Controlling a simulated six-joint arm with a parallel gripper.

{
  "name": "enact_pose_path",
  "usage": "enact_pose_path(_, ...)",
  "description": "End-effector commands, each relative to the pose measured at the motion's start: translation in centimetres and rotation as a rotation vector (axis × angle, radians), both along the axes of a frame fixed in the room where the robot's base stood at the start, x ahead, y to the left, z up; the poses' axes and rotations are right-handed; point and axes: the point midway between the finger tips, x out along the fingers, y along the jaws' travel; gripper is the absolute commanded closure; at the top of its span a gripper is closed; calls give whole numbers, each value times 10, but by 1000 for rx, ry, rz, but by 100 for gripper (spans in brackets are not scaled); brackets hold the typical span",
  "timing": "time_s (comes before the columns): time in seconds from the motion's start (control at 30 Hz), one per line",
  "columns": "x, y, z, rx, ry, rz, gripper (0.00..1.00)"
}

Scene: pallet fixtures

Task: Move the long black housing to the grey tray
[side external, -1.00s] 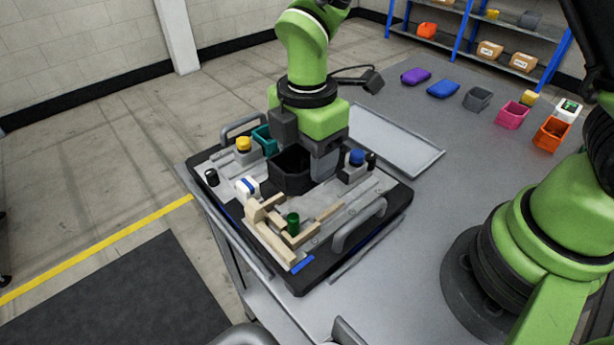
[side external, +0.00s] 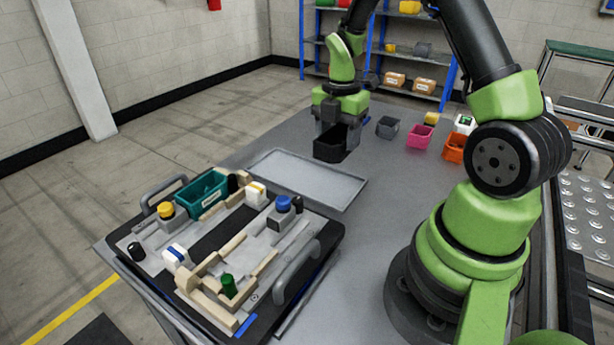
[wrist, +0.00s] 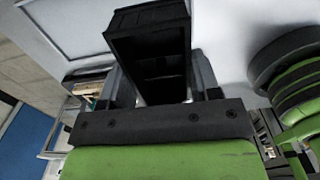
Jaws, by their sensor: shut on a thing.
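The long black housing (side external: 328,150) is off the pallet, held just beyond the far right edge of the grey tray (side external: 290,180). My gripper (side external: 335,133) is shut on it from above. In the wrist view the housing (wrist: 150,48) sits between the two fingers, its open inside facing the camera. The grey tray is flat on the table and empty. I cannot tell exactly how high the housing is above the table.
The pallet fixture (side external: 130,258) at the front left carries a teal bin (side external: 203,192), wooden blocks and several coloured caps. A grey bin (side external: 387,128), a pink bin (side external: 420,137) and an orange bin (side external: 455,148) stand right of the housing. Shelves stand behind.

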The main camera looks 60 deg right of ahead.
Motion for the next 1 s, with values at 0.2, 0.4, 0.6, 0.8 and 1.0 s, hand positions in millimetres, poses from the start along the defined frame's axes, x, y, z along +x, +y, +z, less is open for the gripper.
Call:
enact_pose_path(0.2, -4, -4, -37, 4, 6, 2, 69)
enact_pose_path(0.4, -3, -4, -60, 1, 2, 2, 69)
enact_pose_path(0.6, -3, -3, -90, 2, 5, 1, 69)
enact_pose_path(0.8, -2, -4, -100, -1, -1, 1, 69)
enact_pose_path(1.0, -2, -4, -100, 0, 0, 1, 69)
